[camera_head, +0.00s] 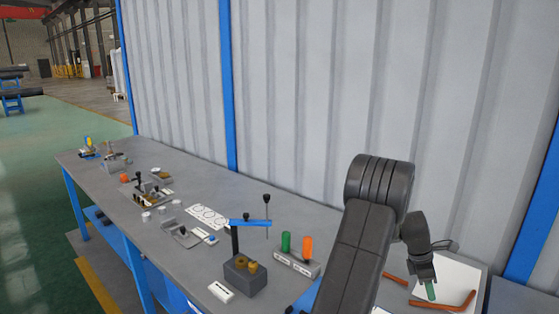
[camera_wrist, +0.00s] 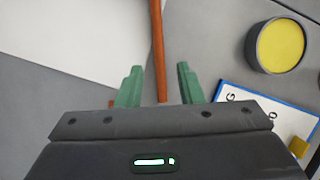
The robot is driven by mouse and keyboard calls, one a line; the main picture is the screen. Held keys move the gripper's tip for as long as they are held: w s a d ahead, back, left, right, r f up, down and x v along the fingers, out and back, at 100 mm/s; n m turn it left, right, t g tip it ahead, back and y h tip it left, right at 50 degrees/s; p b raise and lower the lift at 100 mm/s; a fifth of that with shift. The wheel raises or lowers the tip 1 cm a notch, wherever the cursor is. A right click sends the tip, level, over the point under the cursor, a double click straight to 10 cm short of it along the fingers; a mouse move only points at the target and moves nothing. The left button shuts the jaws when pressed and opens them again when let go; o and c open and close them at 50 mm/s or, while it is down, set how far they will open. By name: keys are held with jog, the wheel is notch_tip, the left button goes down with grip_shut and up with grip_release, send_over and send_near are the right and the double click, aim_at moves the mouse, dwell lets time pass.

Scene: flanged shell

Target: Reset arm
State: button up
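My gripper (camera_head: 431,290) hangs fingers-down over the right end of the workbench (camera_head: 180,245) in the head view. My dark arm reaches up and bends down to it. In the wrist view my gripper (camera_wrist: 159,75) has its two green fingers apart, with a clear gap between them. An orange-brown rod (camera_wrist: 158,45) runs through that gap in the picture; neither finger appears to touch it. I cannot tell how far above it the fingers are.
A white sheet (camera_head: 452,279) and an orange-brown bent piece (camera_head: 458,303) lie near my gripper. A round yellow-topped container (camera_wrist: 282,45) and a blue-edged white card (camera_wrist: 265,108) show in the wrist view. A block with green and orange handles (camera_head: 292,262) stands left of my arm. A corrugated wall (camera_head: 300,100) rises behind the bench.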

aim_at(426, 303)
notch_tip(426, 303, down, 5)
jog(key=shift+a+r, duration=0.1)
jog(key=shift+r, duration=0.1)
jog(key=v, duration=0.3)
jog(key=shift+a+r+b, duration=0.25)
jog(key=shift+a+b, duration=0.1)
jog(key=shift+a+r, duration=0.3)
jog(key=shift+r, duration=0.25)
